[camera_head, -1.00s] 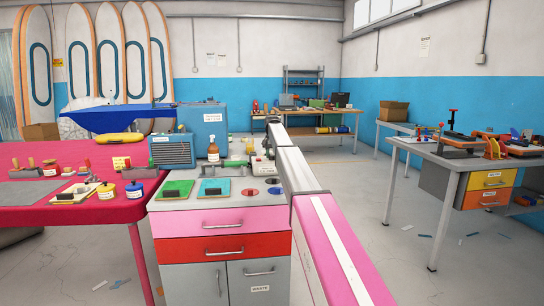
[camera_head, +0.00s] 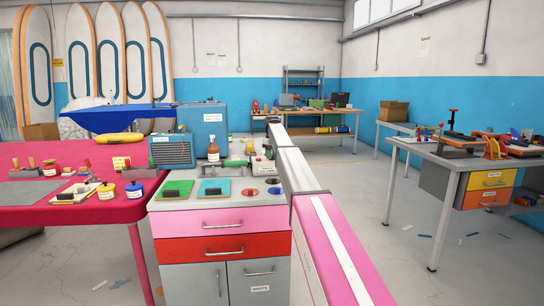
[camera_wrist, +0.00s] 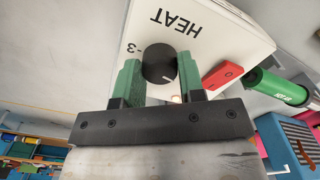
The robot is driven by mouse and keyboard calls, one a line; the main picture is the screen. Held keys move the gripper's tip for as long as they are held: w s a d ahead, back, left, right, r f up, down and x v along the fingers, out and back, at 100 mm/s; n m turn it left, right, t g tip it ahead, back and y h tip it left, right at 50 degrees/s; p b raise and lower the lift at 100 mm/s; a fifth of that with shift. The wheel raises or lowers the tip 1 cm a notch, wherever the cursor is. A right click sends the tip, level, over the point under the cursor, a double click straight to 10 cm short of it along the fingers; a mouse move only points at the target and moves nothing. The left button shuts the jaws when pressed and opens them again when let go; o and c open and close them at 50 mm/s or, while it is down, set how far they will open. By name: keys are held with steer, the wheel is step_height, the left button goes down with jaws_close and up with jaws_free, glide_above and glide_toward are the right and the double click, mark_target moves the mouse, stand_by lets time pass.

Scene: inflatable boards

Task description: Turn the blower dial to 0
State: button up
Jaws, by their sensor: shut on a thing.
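A white box with upside-down "HEAT" lettering (camera_wrist: 185,25) fills the upper middle of the wrist view. On its face is a round black dial (camera_wrist: 157,60) with a small white mark toward its lower right in the picture. A tick and a "3" show to its left; no 0 beside the dial can be read. My gripper (camera_wrist: 159,72) has green fingers, one on each side of the dial, shut on it. In the head view, my arm runs over the workbench, and I cannot make out the gripper or dial clearly.
A red switch (camera_wrist: 222,74) sits on the box beside the right finger, with a green cylinder (camera_wrist: 277,87) beyond it. On the workbench (camera_head: 222,196) are a brown spray bottle (camera_head: 213,150) and green and blue pads. A grey table (camera_head: 450,165) stands right, past open floor.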

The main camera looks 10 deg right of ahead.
steer(key=shift+n, duration=1.2)
steer(key=o, duration=0.9)
steer(key=shift+r, duration=0.1)
step_height(320, 180, up, 11)
steer(key=shift+f, duration=0.15)
